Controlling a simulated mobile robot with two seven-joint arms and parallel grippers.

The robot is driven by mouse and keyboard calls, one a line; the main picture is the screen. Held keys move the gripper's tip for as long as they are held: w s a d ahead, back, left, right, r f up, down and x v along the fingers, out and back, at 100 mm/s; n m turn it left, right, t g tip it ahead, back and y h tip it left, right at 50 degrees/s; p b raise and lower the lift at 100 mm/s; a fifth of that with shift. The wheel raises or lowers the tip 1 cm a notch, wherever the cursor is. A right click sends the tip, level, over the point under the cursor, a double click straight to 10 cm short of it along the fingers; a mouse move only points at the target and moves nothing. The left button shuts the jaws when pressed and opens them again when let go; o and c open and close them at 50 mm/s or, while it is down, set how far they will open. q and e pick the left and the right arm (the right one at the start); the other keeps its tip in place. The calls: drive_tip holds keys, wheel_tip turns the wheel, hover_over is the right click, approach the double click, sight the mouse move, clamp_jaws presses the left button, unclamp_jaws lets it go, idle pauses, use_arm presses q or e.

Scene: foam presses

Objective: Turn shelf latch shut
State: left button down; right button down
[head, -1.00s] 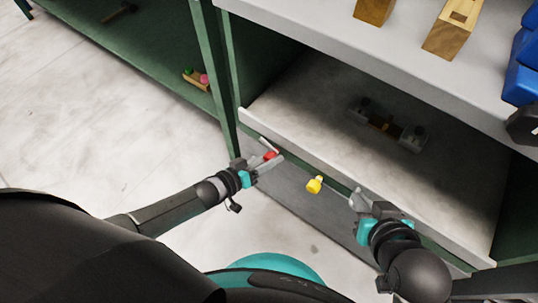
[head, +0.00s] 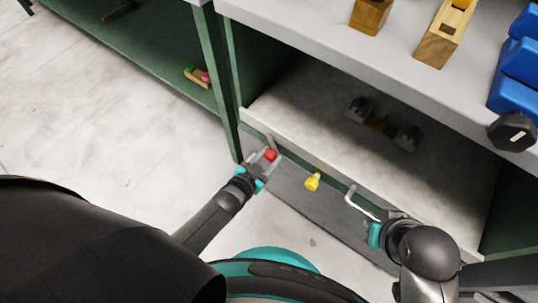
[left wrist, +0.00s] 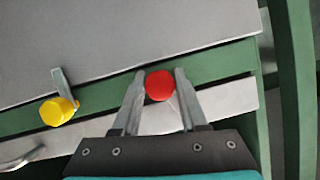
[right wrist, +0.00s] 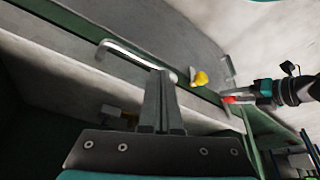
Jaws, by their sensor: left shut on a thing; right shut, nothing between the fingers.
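A red knob (head: 270,155) sits on the green rail under the white shelf's front edge. My left gripper (head: 268,160) is shut on it; in the left wrist view the red knob (left wrist: 159,86) lies between the fingertips. A yellow knob (head: 312,182) sits further right on the same rail. In the left wrist view this yellow knob (left wrist: 58,110) has a grey metal arm pointing up across the rail. My right gripper (right wrist: 160,75) is shut and empty, close to a metal bar handle (right wrist: 135,58); I cannot tell whether they touch.
The handle also shows in the head view (head: 358,204), on the grey panel (head: 300,205) below the rail. A dark dumbbell-like object (head: 380,127) lies inside the shelf. Wooden blocks (head: 445,35) and a blue object (head: 515,75) stand above. A green post (head: 220,90) rises left.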

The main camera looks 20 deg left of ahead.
use_arm(q)
drive_tip(key=shift+m+y+b, duration=0.3)
drive_tip(key=shift+m+y, duration=0.3)
drive_tip(key=shift+m, duration=0.2)
drive_tip(key=shift+m+t+y+b, duration=0.3)
drive_tip(key=shift+m+t+b, duration=0.1)
drive_tip(key=shift+m, duration=0.3)
use_arm(e)
drive_tip(key=shift+a+r+t, duration=0.2)
drive_tip(key=shift+r+t, duration=0.2)
drive_tip(key=shift+r, duration=0.65)
drive_tip(key=shift+w+a, duration=0.1)
drive_tip(key=shift+w, duration=0.05)
use_arm(q)
drive_tip(key=shift+c, duration=2.2)
unclamp_jaws()
